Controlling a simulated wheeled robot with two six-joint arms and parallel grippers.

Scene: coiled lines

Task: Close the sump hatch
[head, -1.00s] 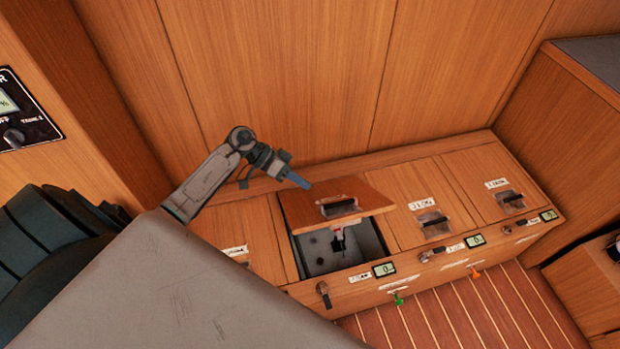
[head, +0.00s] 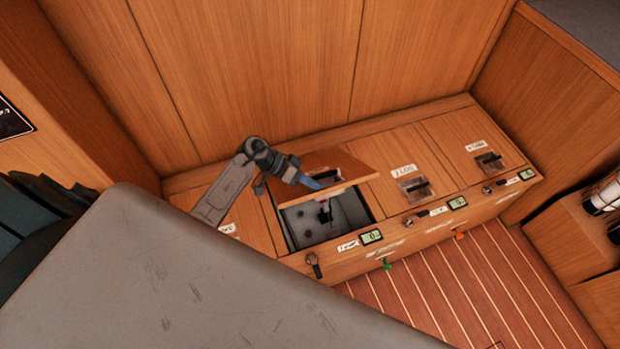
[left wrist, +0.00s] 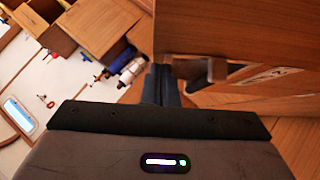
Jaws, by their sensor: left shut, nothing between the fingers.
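The sump hatch lid (head: 335,163) is a wooden panel in the bench top. It stands tilted up over a dark grey compartment (head: 347,212), which is open at the front. My left gripper (head: 313,183) is shut and empty. Its blue-grey fingertips are at the lid's front part, beside the dark handle (head: 328,176); I cannot tell whether they touch it. In the left wrist view the dark fingers (left wrist: 161,84) point up beside a large wooden panel (left wrist: 235,28), which seems to be the lid. My right gripper is not in view.
Two shut hatches with clear-framed handles (head: 414,187) lie to the right on the bench. The bench front carries small displays (head: 371,237), black knobs (head: 313,259) and coloured tabs. A wooden wall rises behind. The striped floor (head: 440,270) in front is clear.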

